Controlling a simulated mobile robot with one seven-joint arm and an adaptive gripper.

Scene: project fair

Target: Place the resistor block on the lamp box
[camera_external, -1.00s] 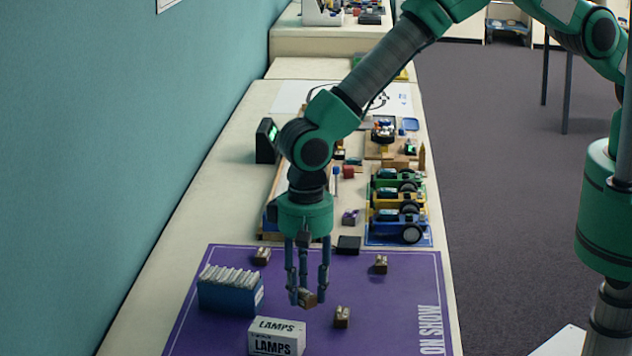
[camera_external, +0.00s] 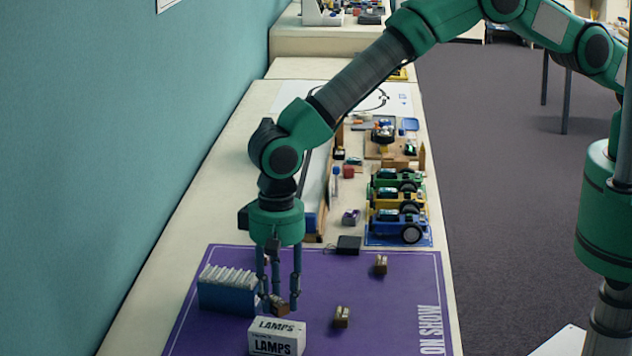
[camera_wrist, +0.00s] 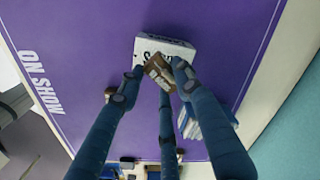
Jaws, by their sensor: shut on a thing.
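My gripper (camera_external: 279,303) is shut on a small brown resistor block (camera_external: 280,309) and holds it just behind the lamp box (camera_external: 277,337) in the outside view. The lamp box is white with the word LAMPS on its top and front. In the wrist view the block (camera_wrist: 158,72) is between the fingertips (camera_wrist: 154,78), and it overlaps the edge of the lamp box (camera_wrist: 170,46). I cannot tell whether the block touches the box. The top of the box carries nothing.
Similar brown blocks stand on the purple mat (camera_external: 395,330), one at front right (camera_external: 342,317) and one farther back (camera_external: 381,265). A blue box with white packets (camera_external: 228,290) stands close to the left of my gripper. Toy cars (camera_external: 400,205) stand behind the mat.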

